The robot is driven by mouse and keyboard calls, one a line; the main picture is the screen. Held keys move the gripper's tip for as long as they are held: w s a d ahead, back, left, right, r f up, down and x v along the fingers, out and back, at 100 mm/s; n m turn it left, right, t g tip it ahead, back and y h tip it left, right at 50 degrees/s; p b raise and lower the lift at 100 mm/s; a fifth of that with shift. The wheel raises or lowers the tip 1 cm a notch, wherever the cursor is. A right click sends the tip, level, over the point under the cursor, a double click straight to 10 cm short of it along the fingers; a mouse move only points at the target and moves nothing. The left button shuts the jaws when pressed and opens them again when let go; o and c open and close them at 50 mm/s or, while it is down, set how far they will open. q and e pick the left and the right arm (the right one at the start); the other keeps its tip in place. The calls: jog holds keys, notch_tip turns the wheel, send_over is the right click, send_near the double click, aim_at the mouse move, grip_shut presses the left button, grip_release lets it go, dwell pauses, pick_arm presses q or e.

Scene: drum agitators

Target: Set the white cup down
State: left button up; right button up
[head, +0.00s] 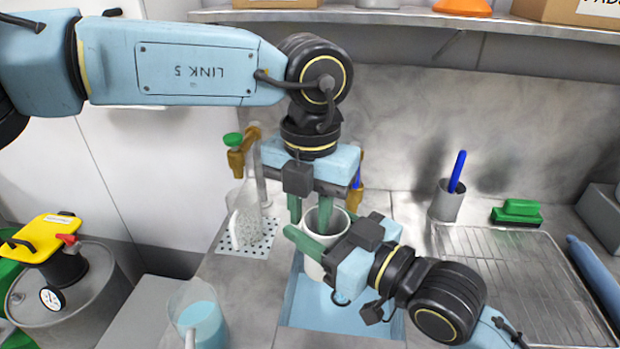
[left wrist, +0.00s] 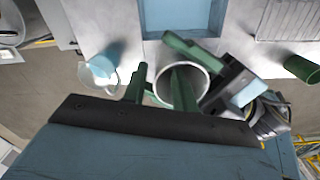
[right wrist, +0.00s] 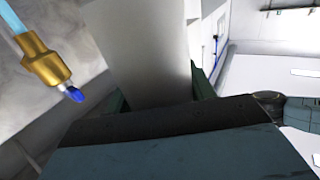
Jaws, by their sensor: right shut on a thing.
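The white cup (head: 312,268) is held upright, as far as I can tell, over the blue-bottomed basin (head: 345,318). My right gripper (head: 322,232) is shut on it from the right, with one green finger across its near side. The cup also fills the space between the fingers in the right wrist view (right wrist: 140,60). My left gripper (head: 310,212) points down at the cup's rim from above. Its fingers are apart in the left wrist view (left wrist: 158,86), one inside the cup's mouth and one outside. The cup's base is partly hidden, and its height above the basin is unclear.
A beaker of blue liquid (head: 202,322) stands at the front left of the counter. A clear container (head: 243,222) sits on a perforated plate under a green-handled tap (head: 235,150). A wire rack (head: 500,265), a pen holder (head: 445,203) and a green brush (head: 517,210) are right.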

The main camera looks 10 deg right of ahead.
pick_arm(q)
jog(key=shift+f, duration=1.4)
grip_shut()
pick_arm(e)
jog(key=o, duration=1)
jog(key=shift+o, duration=0.2)
